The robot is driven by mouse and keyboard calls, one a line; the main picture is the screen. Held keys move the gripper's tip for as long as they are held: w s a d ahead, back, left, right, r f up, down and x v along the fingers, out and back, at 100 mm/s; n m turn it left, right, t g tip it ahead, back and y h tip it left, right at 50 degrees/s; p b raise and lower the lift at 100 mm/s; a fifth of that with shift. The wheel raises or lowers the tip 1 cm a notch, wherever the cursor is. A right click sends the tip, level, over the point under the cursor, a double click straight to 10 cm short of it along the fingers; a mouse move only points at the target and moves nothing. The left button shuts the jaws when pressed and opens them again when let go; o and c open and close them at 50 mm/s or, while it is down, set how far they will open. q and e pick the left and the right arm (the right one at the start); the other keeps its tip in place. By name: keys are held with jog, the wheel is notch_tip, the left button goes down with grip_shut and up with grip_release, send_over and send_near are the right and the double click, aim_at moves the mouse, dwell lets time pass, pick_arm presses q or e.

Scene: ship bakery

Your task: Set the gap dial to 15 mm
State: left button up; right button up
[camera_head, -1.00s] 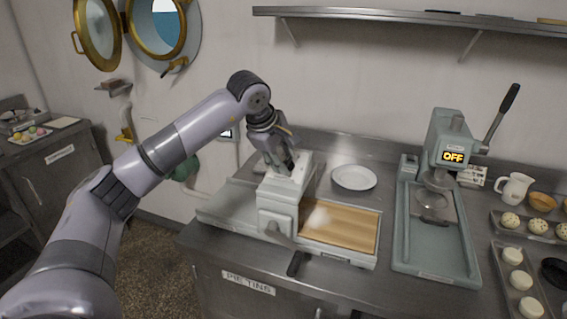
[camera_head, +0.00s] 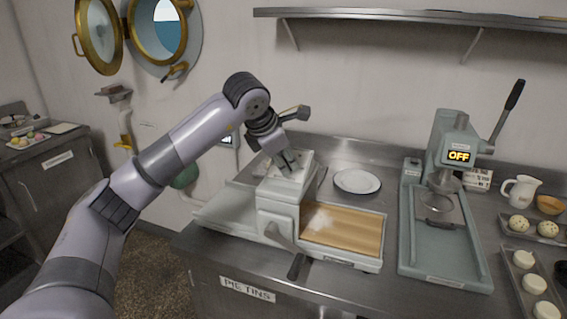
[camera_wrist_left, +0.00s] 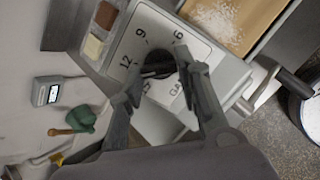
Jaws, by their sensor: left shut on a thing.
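The dough sheeter (camera_head: 277,206) stands on the steel counter, with a white dial plate (camera_head: 299,180) on its top. In the left wrist view the dial plate (camera_wrist_left: 131,42) shows the numbers 6, 9 and 12 and part of the word GAP. The dark gap knob (camera_wrist_left: 157,63) is at its middle. My left gripper (camera_head: 288,161) reaches down onto the dial from above. In the left wrist view its fingers (camera_wrist_left: 163,78) are closed on opposite sides of the knob. The fingers cover part of the scale, and I cannot read the knob's setting. My right gripper is not in view.
A floured wooden board (camera_head: 343,230) lies in the sheeter's right side. A white plate (camera_head: 357,181) is behind it. A press (camera_head: 447,231) with an OFF display stands to the right, near a white jug (camera_head: 521,190) and trays of dough pieces. A shelf (camera_head: 420,18) runs above.

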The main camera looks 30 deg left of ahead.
pick_arm(q)
jog(key=n+b, duration=0.1)
jog(key=n, duration=0.3)
jog(key=shift+d+n+y, duration=0.15)
jog(key=shift+n+y, duration=0.15)
jog(key=shift+n, duration=0.1)
jog(key=shift+d+n+y+b, duration=0.1)
jog(key=shift+n+y+b, duration=0.2)
jog(key=shift+n+b, duration=1.3)
jog(key=shift+n+p, duration=0.7)
jog(key=shift+n, duration=0.2)
jog(key=o, duration=1.1)
jog(key=shift+o, duration=0.2)
jog(key=shift+s, duration=0.1)
jog(key=v, duration=1.2)
